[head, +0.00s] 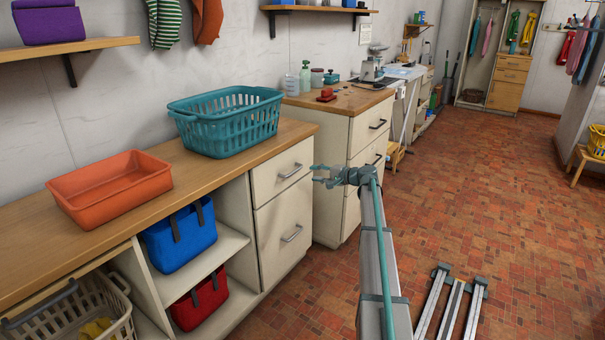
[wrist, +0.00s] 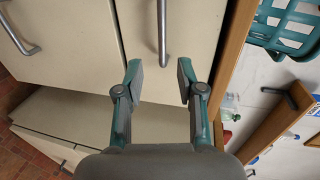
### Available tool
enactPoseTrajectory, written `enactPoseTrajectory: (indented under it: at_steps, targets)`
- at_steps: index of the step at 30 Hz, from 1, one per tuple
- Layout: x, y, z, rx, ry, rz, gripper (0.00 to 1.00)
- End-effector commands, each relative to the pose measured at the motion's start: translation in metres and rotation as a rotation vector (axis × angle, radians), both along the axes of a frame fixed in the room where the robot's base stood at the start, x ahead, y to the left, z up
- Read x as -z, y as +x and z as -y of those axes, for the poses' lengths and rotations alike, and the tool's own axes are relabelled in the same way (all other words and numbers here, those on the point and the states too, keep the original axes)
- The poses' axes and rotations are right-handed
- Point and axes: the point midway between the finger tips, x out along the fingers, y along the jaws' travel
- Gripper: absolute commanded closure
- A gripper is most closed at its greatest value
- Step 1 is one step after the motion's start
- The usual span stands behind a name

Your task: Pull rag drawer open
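A cream cabinet has an upper drawer (head: 280,172) with a grey bar handle (head: 291,171) and a taller front below with its own handle (head: 292,234). No label shows which is the rag drawer. Both fronts look closed. My gripper (head: 318,174) is in front of the upper drawer, to the right of its handle. In the wrist view, turned sideways, my gripper (wrist: 158,80) is open and empty. The upper handle (wrist: 162,32) lies ahead, between the lines of the two fingers, apart from them. The lower handle (wrist: 18,30) is at the upper left.
A teal basket (head: 228,118) and an orange tray (head: 112,188) stand on the wooden counter (head: 30,245). Blue (head: 180,240) and red (head: 199,302) bins sit on the open shelves. A second cabinet (head: 331,150) stands beyond. The brick floor (head: 480,200) on the right is mostly clear.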

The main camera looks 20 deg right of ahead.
Motion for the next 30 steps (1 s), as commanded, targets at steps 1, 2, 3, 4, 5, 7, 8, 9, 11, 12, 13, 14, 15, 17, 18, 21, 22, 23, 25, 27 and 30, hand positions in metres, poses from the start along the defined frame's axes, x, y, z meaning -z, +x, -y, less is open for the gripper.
enactPoseTrajectory:
  at_steps: [1, 2, 3, 4, 5, 7, 8, 9, 11, 12, 13, 14, 15, 17, 18, 21, 22, 23, 25, 27, 30]
  targets:
    - [-0.002, 0.001, -0.002, 0.002, 0.012, 0.005, 0.62]
    - [-0.002, 0.003, -0.003, 0.003, 0.018, 0.007, 0.62]
    - [-0.001, 0.005, -0.004, 0.006, 0.02, 0.006, 0.62]
    - [0.0, 0.008, -0.005, 0.005, 0.02, 0.004, 0.62]
    - [0.0, 0.011, -0.007, 0.004, 0.02, 0.004, 0.62]
    - [0.003, 0.019, -0.012, 0.003, 0.019, 0.004, 0.62]
    - [0.004, 0.022, -0.014, 0.003, 0.019, 0.004, 0.62]
    - [0.006, 0.028, -0.017, 0.004, 0.019, 0.004, 0.62]
    - [0.008, 0.037, -0.022, 0.004, 0.019, 0.003, 0.62]
    - [0.01, 0.043, -0.026, 0.003, 0.018, 0.003, 0.62]
    - [0.011, 0.048, -0.029, 0.003, 0.018, 0.003, 0.62]
    - [0.012, 0.052, -0.031, 0.003, 0.018, 0.003, 0.62]
    - [0.013, 0.058, -0.034, 0.004, 0.018, 0.002, 0.62]
    - [0.015, 0.066, -0.039, 0.004, 0.018, 0.002, 0.62]
    - [0.017, 0.07, -0.043, 0.003, 0.018, 0.002, 0.62]
    - [0.019, 0.08, -0.048, 0.004, 0.018, 0.002, 0.62]
    - [0.019, 0.082, -0.049, 0.005, 0.018, 0.002, 0.62]
    - [0.02, 0.084, -0.051, 0.005, 0.018, 0.002, 0.62]
    - [0.02, 0.088, -0.053, 0.006, 0.018, 0.002, 0.62]
    - [0.021, 0.089, -0.055, 0.005, 0.018, 0.002, 0.62]
    - [0.021, 0.09, -0.055, 0.005, 0.017, 0.003, 0.62]
